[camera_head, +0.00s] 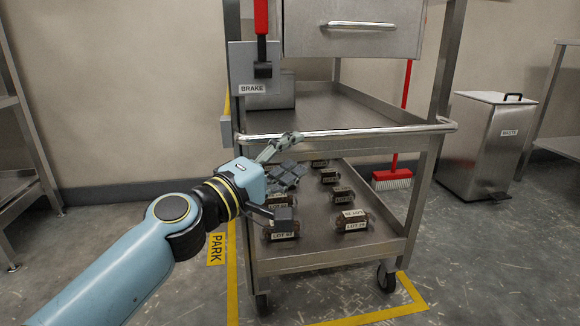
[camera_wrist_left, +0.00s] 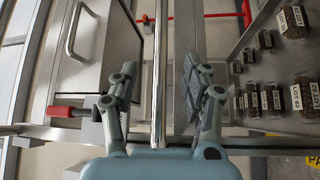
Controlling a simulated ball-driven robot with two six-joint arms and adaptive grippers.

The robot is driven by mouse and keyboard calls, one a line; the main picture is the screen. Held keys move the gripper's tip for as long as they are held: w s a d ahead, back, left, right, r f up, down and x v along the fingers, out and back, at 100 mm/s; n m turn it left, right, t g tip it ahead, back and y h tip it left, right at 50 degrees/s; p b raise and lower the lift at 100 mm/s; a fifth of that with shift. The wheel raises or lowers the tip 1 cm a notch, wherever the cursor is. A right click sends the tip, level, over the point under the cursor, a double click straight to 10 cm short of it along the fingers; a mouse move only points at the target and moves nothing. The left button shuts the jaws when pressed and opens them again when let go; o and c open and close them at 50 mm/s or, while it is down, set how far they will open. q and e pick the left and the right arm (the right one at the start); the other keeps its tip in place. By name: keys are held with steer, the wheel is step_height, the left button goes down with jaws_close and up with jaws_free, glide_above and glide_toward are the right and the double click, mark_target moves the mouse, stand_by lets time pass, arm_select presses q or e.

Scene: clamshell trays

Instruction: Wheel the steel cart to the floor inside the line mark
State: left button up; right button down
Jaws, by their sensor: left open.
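The steel cart (camera_head: 345,133) stands upright, with a drawer on top and shelves below. Its push bar (camera_head: 350,132) crosses the front. My left gripper (camera_head: 289,157) is open at the bar's left part. In the left wrist view the bar (camera_wrist_left: 158,70) runs between the open fingers (camera_wrist_left: 158,82), with a gap on both sides. The yellow line mark (camera_head: 233,270) runs along the cart's left side and around its front right corner. The visible front casters (camera_head: 386,277) are inside it; the rear ones are hidden. My right gripper is out of view.
A red brake lever (camera_head: 261,18) stands upright above the BRAKE plate (camera_head: 252,88). Several labelled clamshell packs (camera_head: 354,217) lie on the lower shelf. A red broom (camera_head: 392,178) and a waste bin (camera_head: 487,145) stand right; a steel rack (camera_head: 25,160) stands left.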

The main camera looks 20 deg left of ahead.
mark_target(321, 139)
arm_select(q)
steer(key=x, duration=1)
steer(key=shift+w+d, duration=0.15)
steer(key=shift+w, duration=0.25)
jaws_close()
